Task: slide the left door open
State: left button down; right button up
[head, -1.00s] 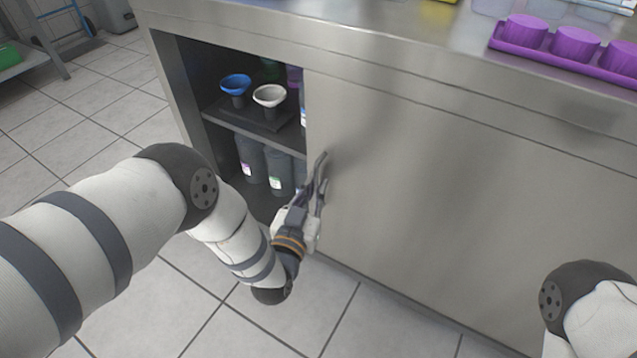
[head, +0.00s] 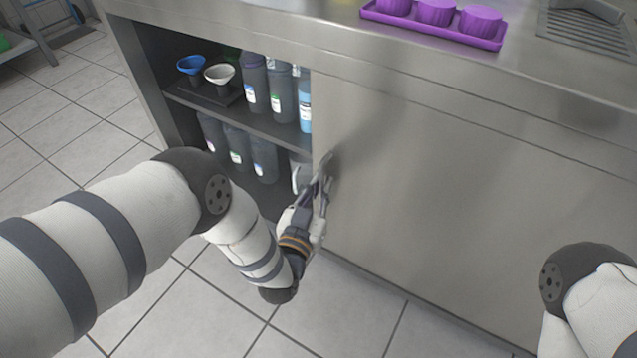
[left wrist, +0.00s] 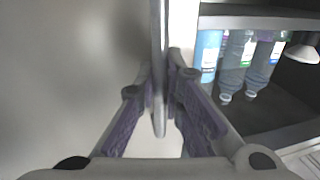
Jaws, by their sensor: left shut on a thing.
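The left door (head: 430,190) is a flat steel panel on the cabinet front, partly slid to the right. The cabinet's left part stands open and shows shelves inside. My right gripper is out of view; only part of my right arm shows at lower right.
Several bottles (head: 283,92) and two funnels, one blue (head: 190,64) and one white (head: 219,73), stand on the upper shelf. More bottles (head: 238,145) stand on the lower shelf. A purple tray (head: 480,42) lies on the countertop. The tiled floor before the cabinet is clear.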

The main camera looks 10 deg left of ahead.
pick_arm(q)
jog(key=shift+s+d+f, duration=0.25)
jog(key=shift+s+d, duration=0.05)
jog(key=shift+d, duration=0.1)
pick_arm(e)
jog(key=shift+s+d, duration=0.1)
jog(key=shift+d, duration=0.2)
pick_arm(q)
jog(key=c, duration=1.7)
grip_release()
jog(key=shift+r, duration=0.1)
jog(key=s, duration=0.4)
jog(key=s+a, duration=0.1)
jog(key=s, duration=0.3)
jog(key=s+a, duration=0.1)
jog(key=s, duration=0.2)
jog(key=shift+s, duration=0.4)
